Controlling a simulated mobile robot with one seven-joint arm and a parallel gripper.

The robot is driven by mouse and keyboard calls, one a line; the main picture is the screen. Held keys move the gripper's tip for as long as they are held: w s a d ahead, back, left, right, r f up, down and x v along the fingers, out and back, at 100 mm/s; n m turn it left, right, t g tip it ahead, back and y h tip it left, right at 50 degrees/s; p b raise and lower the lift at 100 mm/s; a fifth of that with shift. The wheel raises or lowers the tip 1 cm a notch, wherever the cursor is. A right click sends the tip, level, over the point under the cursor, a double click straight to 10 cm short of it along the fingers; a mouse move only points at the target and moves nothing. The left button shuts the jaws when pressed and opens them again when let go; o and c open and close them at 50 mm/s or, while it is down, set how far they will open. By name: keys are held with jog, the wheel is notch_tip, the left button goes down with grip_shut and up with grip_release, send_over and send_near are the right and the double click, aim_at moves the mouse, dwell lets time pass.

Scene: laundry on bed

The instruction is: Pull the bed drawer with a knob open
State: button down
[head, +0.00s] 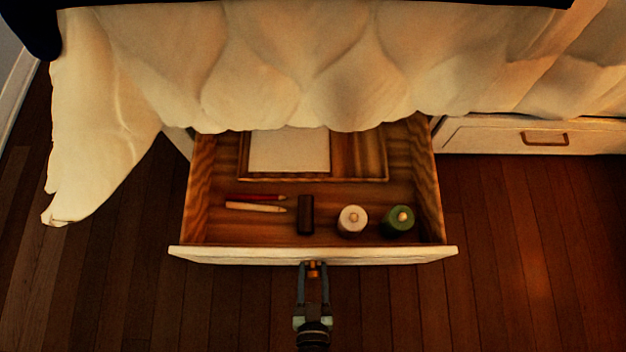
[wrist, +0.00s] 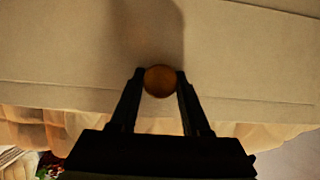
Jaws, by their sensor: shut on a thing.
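The bed drawer (head: 240,256) is pulled well out from under the bed, with a white front and wooden inside. Its round copper-brown knob (head: 314,271) is at the middle of the front; it also shows in the wrist view (wrist: 160,81). My gripper (head: 313,270) is in front of the drawer, its two fingers on either side of the knob and shut on it. In the wrist view the fingertips (wrist: 160,82) touch the knob's sides, close to the pale drawer front (wrist: 60,45).
Inside the drawer are a red pencil (head: 256,197), a pale pencil (head: 256,207), a dark block (head: 306,214), white and green round-topped items (head: 353,220) (head: 398,221) and a tray (head: 382,165) with a pale sheet. A second drawer with a bar handle (head: 545,139) is shut at right. Wooden floor is clear.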

jog(key=shift+s, duration=0.45)
jog(key=shift+c, duration=2)
grip_release()
jog(key=p+v, duration=0.4)
jog(key=v, duration=0.9)
jog(key=shift+w, duration=0.1)
